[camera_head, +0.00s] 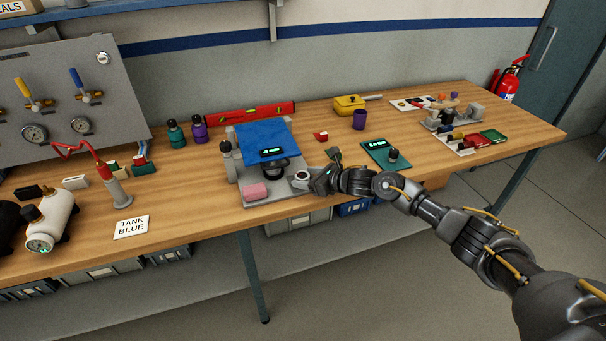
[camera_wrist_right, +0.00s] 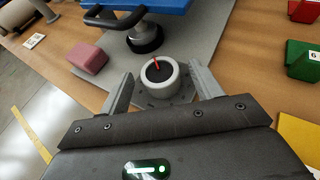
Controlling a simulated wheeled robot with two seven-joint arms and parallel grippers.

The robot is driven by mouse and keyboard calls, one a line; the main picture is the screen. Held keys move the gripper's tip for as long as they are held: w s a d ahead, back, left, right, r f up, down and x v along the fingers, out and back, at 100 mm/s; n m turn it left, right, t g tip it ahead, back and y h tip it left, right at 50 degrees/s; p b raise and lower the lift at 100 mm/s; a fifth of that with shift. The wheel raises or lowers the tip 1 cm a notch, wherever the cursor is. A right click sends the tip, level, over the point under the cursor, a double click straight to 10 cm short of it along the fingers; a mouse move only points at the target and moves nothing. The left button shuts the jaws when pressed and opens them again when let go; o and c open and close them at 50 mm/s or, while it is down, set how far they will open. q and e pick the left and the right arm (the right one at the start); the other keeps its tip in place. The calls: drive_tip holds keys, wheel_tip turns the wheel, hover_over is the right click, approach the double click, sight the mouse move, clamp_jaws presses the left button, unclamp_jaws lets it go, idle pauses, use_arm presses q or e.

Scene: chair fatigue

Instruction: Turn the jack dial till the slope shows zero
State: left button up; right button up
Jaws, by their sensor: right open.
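The jack dial (camera_wrist_right: 160,78) is a pale round knob with a dark top and a red pointer line, set on a grey base plate (camera_wrist_right: 200,50). It also shows in the head view (camera_head: 301,178). My right gripper (camera_wrist_right: 160,90) is open, with one finger on each side of the dial; I cannot tell whether they touch it. In the head view my right gripper (camera_head: 316,182) comes in from the right. A blue platform (camera_head: 262,137) stands above the base, with a small lit display (camera_head: 271,152) at its front; its reading is too small to tell. My left gripper is not in view.
A pink block (camera_head: 255,192) sits on the base left of the dial. A teal panel with a display (camera_head: 378,150) lies to the right. A red level (camera_head: 250,113) lies behind. A TANK BLUE card (camera_head: 131,227) lies left, with bare bench between.

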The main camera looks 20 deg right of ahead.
drive_tip(key=shift+w+a+f, duration=0.1)
drive_tip(key=shift+w+a, duration=0.2)
drive_tip(key=shift+w, duration=0.05)
drive_tip(key=shift+w+a+f, duration=0.25)
drive_tip(key=shift+w+f, duration=0.1)
drive_tip(key=shift+w, duration=0.05)
drive_tip(key=shift+s+r, duration=0.1)
drive_tip(key=shift+c, duration=0.9)
drive_tip(key=c, duration=0.8)
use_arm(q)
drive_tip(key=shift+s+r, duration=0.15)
use_arm(e)
drive_tip(key=shift+h, duration=0.3)
